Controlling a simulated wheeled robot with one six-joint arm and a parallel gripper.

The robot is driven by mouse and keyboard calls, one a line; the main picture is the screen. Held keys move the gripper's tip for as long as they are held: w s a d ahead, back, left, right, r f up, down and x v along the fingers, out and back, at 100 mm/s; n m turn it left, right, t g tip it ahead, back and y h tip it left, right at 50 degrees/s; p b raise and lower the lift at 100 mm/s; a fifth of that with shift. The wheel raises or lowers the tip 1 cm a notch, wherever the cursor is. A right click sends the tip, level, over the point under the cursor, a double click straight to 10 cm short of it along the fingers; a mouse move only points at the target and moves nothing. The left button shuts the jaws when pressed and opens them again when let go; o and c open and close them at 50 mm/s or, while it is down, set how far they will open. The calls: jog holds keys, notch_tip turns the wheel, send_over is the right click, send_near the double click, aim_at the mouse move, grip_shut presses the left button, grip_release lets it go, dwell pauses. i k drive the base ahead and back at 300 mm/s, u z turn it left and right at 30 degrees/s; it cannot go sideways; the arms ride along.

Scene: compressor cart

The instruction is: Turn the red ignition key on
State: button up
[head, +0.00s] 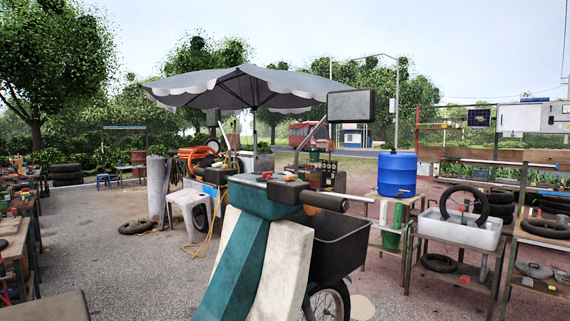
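I cannot make out a red ignition key for certain at this size. A small red spot (267,175) shows on top of the teal and white vehicle (262,245) in the foreground, but I cannot tell what it is. The vehicle has a dark handlebar grip (345,202) pointing right and a grey mirror (351,106) on a stalk. Behind it, under the umbrella, stands equipment with an orange hose (193,156), partly hidden by the vehicle. My gripper is not in view.
A grey umbrella (235,88) stands over the middle. A white stool (188,203) is left of the vehicle, and a tire (137,228) lies on the gravel. A blue barrel (397,174) and a white basin (460,230) are at right. Open gravel (120,275) lies at front left.

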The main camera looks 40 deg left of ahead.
aim_at(267, 175)
jog(key=i, duration=1.05)
jog(key=u, duration=2.7)
jog(key=i, duration=0.5)
